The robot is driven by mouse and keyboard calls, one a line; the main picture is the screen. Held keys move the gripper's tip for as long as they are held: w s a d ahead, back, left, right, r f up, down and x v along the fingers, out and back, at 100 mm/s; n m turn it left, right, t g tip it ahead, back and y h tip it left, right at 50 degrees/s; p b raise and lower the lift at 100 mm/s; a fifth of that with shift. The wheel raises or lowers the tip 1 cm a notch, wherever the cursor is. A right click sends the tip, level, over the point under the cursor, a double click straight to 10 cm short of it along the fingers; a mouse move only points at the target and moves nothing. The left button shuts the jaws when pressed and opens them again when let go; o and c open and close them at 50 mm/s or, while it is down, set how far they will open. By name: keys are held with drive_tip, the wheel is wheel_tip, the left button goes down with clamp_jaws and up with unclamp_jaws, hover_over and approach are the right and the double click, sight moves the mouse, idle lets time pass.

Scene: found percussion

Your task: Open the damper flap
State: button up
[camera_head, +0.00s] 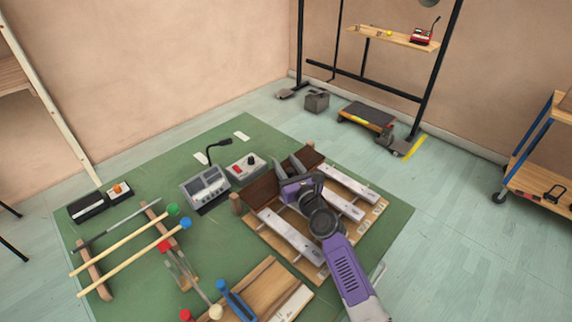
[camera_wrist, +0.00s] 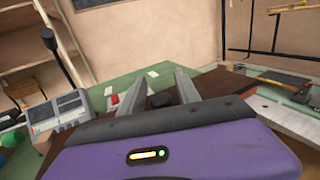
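A dark brown board, which looks like the damper flap (camera_head: 262,192), lies across the far ends of the pale metal bars (camera_head: 290,236). Its right part shows beyond my gripper, and its middle is hidden behind the gripper. In the wrist view the flap (camera_wrist: 215,82) shows on both sides of my gripper. My gripper (camera_head: 289,163) is over the middle of the flap, its fingers pointing away from me. In the wrist view the two grey fingers (camera_wrist: 160,75) stand apart. A dark rounded piece (camera_wrist: 159,100) shows between them; I cannot tell whether they touch it.
A grey console with a bent microphone (camera_head: 207,187) and a small box with a red switch (camera_head: 243,168) stand left of the flap. Mallets (camera_head: 125,240) rest on wooden rails at left. A wooden board (camera_head: 262,285) lies nearer. The green mat's far corner is mostly clear.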

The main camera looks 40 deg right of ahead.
clamp_jaws()
idle(1.2)
